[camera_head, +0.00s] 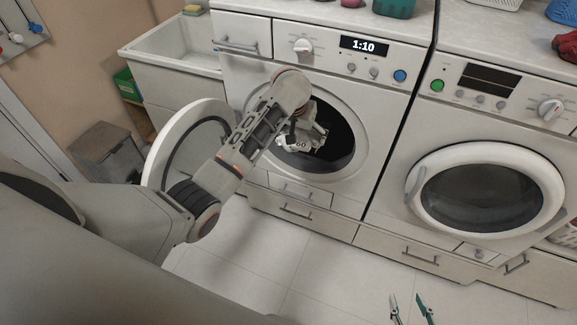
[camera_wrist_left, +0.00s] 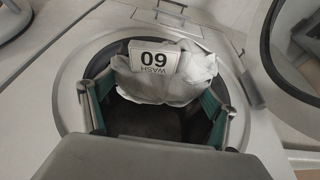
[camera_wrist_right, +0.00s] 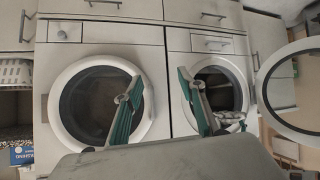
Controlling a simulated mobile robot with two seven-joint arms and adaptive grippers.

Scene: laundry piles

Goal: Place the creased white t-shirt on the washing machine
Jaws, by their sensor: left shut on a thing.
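The white t-shirt (camera_wrist_left: 190,82) is a crumpled bundle with a white tag reading "WASH 60" upside down in the left wrist view. My left gripper (camera_head: 318,140) is shut on it, with a finger on either side, in front of the dark round opening of the left washing machine (camera_head: 250,62). That machine's door (camera_head: 160,160) stands open to the left. In the head view the shirt is mostly hidden by the gripper. My right gripper (camera_head: 411,310) is open and empty at the bottom edge; its green-lined fingers also show in the right wrist view (camera_wrist_right: 158,88).
A second front-loading machine (camera_head: 450,115), its round door closed, stands to the right. A sink cabinet (camera_head: 170,60) stands left, with a grey bin (camera_head: 105,150) below it. Baskets and a red cloth (camera_head: 566,47) lie on the tops. The tiled floor (camera_head: 320,270) in front is clear.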

